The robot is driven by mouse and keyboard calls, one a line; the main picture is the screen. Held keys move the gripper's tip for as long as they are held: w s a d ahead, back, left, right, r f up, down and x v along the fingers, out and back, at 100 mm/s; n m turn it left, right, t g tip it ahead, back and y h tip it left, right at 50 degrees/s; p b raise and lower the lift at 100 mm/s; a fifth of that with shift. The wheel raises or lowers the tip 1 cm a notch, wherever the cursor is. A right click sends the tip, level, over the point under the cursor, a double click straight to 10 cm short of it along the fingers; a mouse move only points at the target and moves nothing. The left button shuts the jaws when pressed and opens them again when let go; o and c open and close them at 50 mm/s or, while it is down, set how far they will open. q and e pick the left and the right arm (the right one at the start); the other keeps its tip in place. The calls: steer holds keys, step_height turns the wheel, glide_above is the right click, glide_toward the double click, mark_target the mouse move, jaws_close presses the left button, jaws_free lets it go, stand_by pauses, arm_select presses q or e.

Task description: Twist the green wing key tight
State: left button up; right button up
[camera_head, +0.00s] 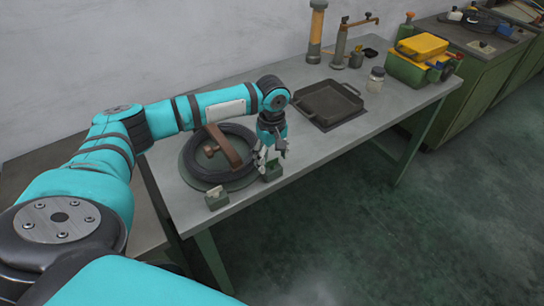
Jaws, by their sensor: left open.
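A small dark green block (272,173) sits near the front edge of the grey table, with a green wing key (273,163) on top, partly hidden by my fingers. My left gripper (272,158) points down right over this key, its fingers open and apart on either side of it. I cannot tell whether a finger touches the key. A second green block (216,202) with a cream wing key (215,191) stands to the left at the table edge. My right gripper is not in view.
A dark tray (328,104) and a jar (375,80) are to the right. A green toolbox (405,70) stands at the far end. The table front between block and tray is clear.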

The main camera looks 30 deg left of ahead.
arm_select(q)
steer(key=shift+f, duration=0.25)
steer(key=c, duration=0.7)
steer(key=shift+w+f, duration=0.1)
steer(key=shift+f, duration=0.05)
jaws_close()
